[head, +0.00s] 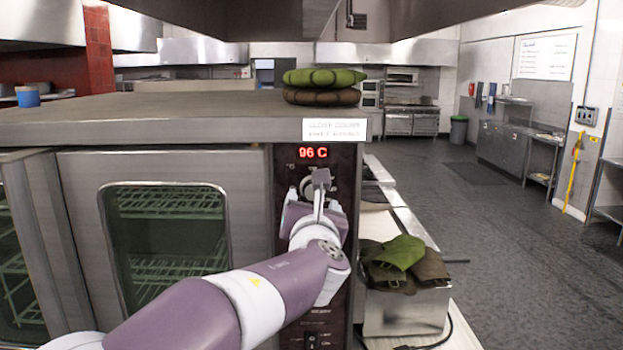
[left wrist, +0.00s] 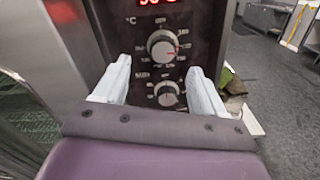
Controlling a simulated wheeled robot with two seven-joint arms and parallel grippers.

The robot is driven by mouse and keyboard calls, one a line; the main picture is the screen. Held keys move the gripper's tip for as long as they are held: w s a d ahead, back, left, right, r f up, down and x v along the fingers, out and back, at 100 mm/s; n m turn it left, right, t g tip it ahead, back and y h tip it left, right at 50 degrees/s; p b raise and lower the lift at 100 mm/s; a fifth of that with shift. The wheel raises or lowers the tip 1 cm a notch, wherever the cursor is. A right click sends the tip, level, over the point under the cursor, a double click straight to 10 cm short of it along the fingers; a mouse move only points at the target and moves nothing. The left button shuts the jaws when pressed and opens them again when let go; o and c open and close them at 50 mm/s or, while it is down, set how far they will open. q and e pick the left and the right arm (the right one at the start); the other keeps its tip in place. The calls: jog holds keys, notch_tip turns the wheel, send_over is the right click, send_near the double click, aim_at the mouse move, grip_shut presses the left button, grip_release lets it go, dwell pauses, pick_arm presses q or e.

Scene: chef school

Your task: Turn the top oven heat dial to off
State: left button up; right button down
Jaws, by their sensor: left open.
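The oven's dark control panel (head: 290,170) stands right of the glass door, with a red display (head: 313,153) reading 96 C. The top heat dial (left wrist: 162,44) is a silver knob with a °C scale in the left wrist view. A second, lower dial (left wrist: 167,95) sits below it. My left gripper (left wrist: 157,78) is open, its two pale fingers apart and pointing at the panel. The lower dial shows between the fingers and the top dial just beyond their tips. I cannot tell whether they touch anything. In the head view my left gripper (head: 318,185) hides most of the dials.
The oven's glass door (head: 168,250) is left of the panel. Green and brown folded cloths (head: 323,85) lie on the oven top. More cloths (head: 400,262) rest on a metal box (head: 405,312) at the right. Open floor (head: 500,215) extends to the right.

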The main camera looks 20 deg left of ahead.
aim_at(312, 192)
pick_arm(q)
jog(key=p+x, duration=0.1)
jog(key=x, duration=0.4)
jog(key=shift+a+r+p, duration=0.1)
jog(key=shift+a+p, duration=0.1)
jog(key=shift+p, duration=0.15)
jog(key=x, duration=0.1)
jog(key=p+x, duration=0.1)
jog(key=x, duration=0.1)
jog(key=shift+d+f, duration=0.2)
jog(key=shift+f, duration=0.05)
jog(key=shift+w+d+f, duration=0.1)
jog(key=shift+w+d, duration=0.1)
jog(key=shift+d, duration=0.05)
jog(key=c, duration=1.1)
jog(key=shift+o, duration=0.2)
jog(key=shift+a, duration=0.1)
